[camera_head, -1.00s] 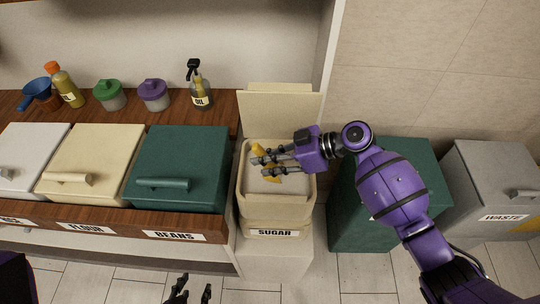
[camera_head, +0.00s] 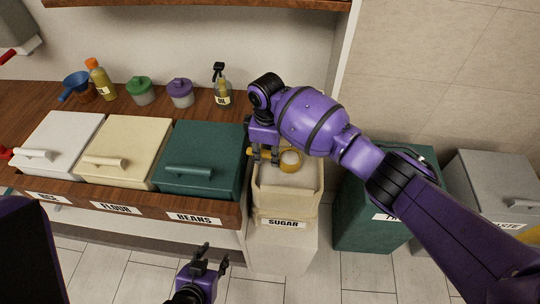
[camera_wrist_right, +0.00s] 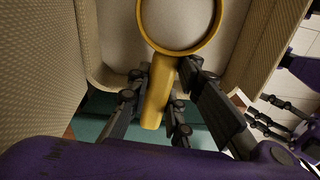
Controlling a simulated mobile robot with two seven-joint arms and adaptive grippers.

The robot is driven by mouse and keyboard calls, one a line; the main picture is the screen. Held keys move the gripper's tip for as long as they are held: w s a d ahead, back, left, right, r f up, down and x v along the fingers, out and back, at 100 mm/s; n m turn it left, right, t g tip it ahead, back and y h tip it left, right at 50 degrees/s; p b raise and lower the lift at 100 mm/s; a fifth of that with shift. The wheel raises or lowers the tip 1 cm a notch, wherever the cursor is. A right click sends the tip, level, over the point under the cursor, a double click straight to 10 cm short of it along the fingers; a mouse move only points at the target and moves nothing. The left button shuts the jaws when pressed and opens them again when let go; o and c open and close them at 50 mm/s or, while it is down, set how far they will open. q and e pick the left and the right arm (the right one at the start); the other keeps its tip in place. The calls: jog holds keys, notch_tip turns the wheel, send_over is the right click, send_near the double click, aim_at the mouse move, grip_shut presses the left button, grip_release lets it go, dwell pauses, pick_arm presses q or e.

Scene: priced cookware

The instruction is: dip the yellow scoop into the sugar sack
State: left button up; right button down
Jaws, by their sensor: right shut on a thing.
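The yellow scoop (camera_head: 299,167) is at the mouth of the cream sugar sack (camera_head: 286,208), its round bowl over the pale sugar (camera_head: 308,178). A white heap shows in the bowl in the head view. My right gripper (camera_head: 265,158) is at the sack's left edge, shut on the scoop's handle. In the right wrist view the scoop's handle (camera_wrist_right: 158,95) lies between the fingers (camera_wrist_right: 160,108), with the bowl pointing away and the sack wall (camera_wrist_right: 88,45) around it. Whether the bowl touches the sugar I cannot tell. My left gripper (camera_head: 214,258) is open and empty, low in front.
A green beans bin (camera_head: 202,150), a cream flour bin (camera_head: 128,140) and a white bin (camera_head: 62,135) stand left of the sack. A green bin (camera_head: 365,225) and a grey waste bin (camera_head: 495,180) stand right. Jars and bottles line the shelf behind.

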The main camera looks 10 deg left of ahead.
jog(key=shift+s+a+r, duration=0.1)
jog(key=shift+r, duration=0.65)
jog(key=shift+s+a+r, duration=0.1)
jog(key=shift+r, duration=0.65)
jog(key=shift+w+d+r, duration=0.15)
jog(key=shift+d+r, duration=0.05)
jog(key=shift+r, duration=0.8)
jog(key=shift+r, duration=0.1)
